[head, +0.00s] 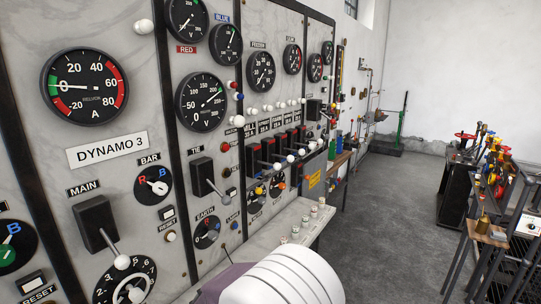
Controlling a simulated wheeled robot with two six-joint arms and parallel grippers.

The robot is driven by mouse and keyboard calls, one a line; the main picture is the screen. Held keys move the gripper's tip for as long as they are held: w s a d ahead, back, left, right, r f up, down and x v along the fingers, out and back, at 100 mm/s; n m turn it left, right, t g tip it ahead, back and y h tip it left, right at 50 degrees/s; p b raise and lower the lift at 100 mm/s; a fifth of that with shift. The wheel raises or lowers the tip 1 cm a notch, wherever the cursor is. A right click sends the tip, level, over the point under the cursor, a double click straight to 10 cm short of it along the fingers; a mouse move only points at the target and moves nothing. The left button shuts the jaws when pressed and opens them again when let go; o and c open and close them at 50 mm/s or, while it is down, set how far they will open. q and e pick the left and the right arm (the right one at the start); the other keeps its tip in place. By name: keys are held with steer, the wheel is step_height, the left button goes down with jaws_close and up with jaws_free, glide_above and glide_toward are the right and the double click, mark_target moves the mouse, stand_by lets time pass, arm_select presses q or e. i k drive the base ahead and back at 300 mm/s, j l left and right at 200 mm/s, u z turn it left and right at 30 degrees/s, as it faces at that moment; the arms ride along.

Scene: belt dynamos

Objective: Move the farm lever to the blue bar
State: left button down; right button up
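A row of several black lever switches with white ball knobs (290,158) stands on the marble panel, right of the middle. A nearer BAR selector (157,182) on the DYNAMO 3 panel shows a red R and a blue B. Neither gripper shows; a white rounded link of mine fills the bottom middle.
The TIE lever (210,178) and MAIN lever (104,232) jut from the nearer panels. A sloped desk (278,245) with small knobs runs below the panel. A rack of coloured handles (490,185) stands at right. The grey floor between is clear.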

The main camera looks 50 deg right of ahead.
mark_target(302, 151)
steer(key=z, duration=1.9)
